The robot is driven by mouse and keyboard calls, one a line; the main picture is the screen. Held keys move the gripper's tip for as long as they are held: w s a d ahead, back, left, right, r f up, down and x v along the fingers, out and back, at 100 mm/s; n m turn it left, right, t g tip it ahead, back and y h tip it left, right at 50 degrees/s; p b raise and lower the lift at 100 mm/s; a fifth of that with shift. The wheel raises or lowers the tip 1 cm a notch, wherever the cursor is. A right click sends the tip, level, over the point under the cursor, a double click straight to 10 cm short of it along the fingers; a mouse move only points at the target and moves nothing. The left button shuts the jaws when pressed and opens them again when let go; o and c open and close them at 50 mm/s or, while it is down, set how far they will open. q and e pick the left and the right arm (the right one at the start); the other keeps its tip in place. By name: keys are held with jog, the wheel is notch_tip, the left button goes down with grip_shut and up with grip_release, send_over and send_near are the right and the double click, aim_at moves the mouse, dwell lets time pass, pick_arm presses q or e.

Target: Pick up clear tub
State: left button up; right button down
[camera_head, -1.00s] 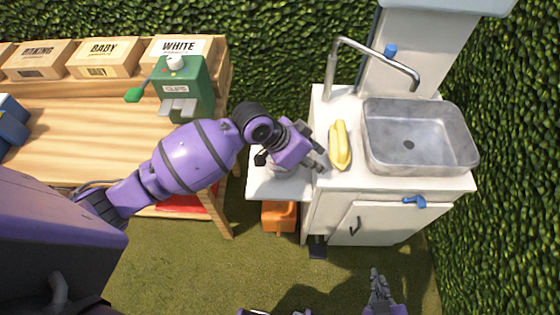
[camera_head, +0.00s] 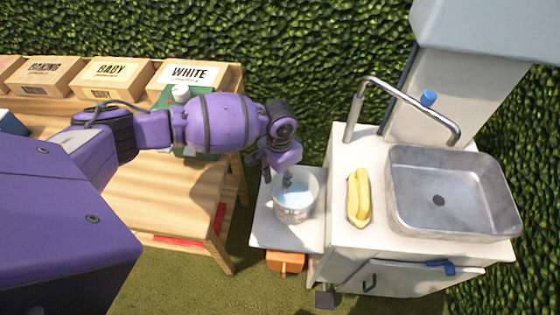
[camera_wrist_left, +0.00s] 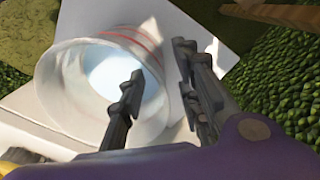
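The clear tub (camera_head: 295,213) stands upright on a low white shelf (camera_head: 264,236) left of the sink cabinet. It is see-through, with faint red marks on its side. My left gripper (camera_head: 288,182) is at the tub's far upper rim, pointing down. In the left wrist view the tub (camera_wrist_left: 62,95) shows its open mouth, and my left gripper (camera_wrist_left: 160,62) is open with its fingers apart. One finger lies over the tub's mouth and the other lies outside its wall, so the rim appears between them. My right gripper is not in view.
The sink basin (camera_head: 450,215) and faucet (camera_head: 410,100) are right of the tub, with a yellow object (camera_head: 359,196) on the counter. A wooden table (camera_head: 165,205) with labelled boxes (camera_head: 115,78) and a green machine is to the left. An orange object (camera_head: 286,262) is below the shelf.

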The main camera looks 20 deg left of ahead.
aim_at(293, 198)
pick_arm(q)
jog(key=f, duration=0.4)
jog(key=shift+w+d, duration=0.1)
jog(key=shift+d, duration=0.25)
jog(key=shift+c, duration=0.5)
grip_shut()
jog(key=shift+w+r, duration=0.1)
